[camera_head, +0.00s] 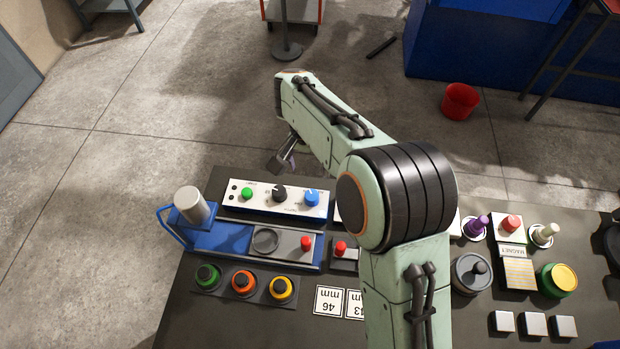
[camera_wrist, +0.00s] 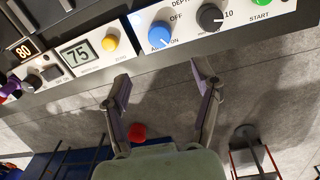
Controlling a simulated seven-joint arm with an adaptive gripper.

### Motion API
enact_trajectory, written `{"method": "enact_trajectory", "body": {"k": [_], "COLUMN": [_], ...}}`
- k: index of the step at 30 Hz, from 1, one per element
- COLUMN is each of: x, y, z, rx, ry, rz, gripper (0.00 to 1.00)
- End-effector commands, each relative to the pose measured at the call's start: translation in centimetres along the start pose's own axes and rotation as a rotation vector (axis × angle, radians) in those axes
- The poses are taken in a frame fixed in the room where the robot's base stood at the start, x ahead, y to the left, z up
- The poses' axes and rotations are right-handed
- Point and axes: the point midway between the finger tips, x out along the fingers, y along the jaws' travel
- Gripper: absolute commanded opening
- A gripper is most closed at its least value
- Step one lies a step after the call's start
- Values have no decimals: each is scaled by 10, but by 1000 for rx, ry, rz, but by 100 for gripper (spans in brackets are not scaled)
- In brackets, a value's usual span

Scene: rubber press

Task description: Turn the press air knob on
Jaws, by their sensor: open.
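The press control panel (camera_head: 234,206) is white and stands on the dark table. The blue air knob (camera_head: 312,198) is at its right end. The knob (camera_wrist: 160,34) also shows in the wrist view, upper middle, with OFF and ON lettering beside it. A pale line crosses its face; I cannot tell surely which setting it marks. My gripper (camera_wrist: 160,70) is open and empty, its two fingers apart just below the knob in the wrist view, not touching it. In the head view, my gripper (camera_head: 283,162) is partly hidden behind my arm, beyond the panel.
A black depth knob (camera_wrist: 210,17) and green start button (camera_wrist: 262,2) sit beside the air knob. A yellow button (camera_wrist: 109,43) and 75 display (camera_wrist: 78,53) are on a neighbouring unit. The blue press base (camera_head: 204,240) stands before the panel. Floor beyond the table is mostly clear.

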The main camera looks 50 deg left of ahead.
Motion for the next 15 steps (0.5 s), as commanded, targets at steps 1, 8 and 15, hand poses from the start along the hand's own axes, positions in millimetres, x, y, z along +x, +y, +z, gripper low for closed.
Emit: {"method": "enact_trajectory", "body": {"k": [1,8,15], "x": [-6,-15,-8], "y": [0,0,1], "z": [0,0,0], "rx": [0,1,-33], "ry": [2,-1,2], "rz": [-1,0,5], "gripper": [63,63,64]}}
